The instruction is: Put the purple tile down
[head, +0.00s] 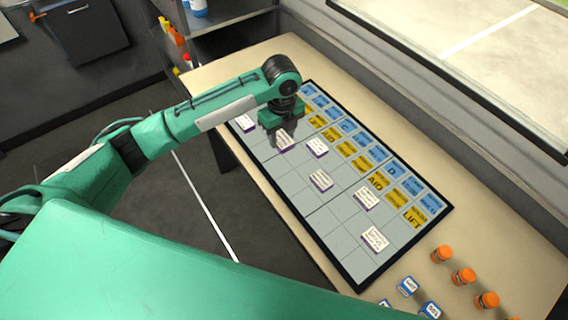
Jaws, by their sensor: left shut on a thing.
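My left gripper (281,135) reaches down over the far left part of the grey gridded board (335,222). It is shut on a purple-edged tile with a white printed face (285,142), which shows just below its fingers. Whether this tile touches the board cannot be told. Other white tiles with purple edges lie on the board: one left of the gripper (245,123), one to its right (317,147), and others nearer (321,180), (367,197), (375,239). My right gripper is not in view.
Yellow cards (362,163) and blue cards (411,185) line the board's right side. Several orange-capped bottles (464,276) and blue-and-white blocks (407,286) stand on the pale table (475,225) at the near right. Several grid cells between the tiles are bare.

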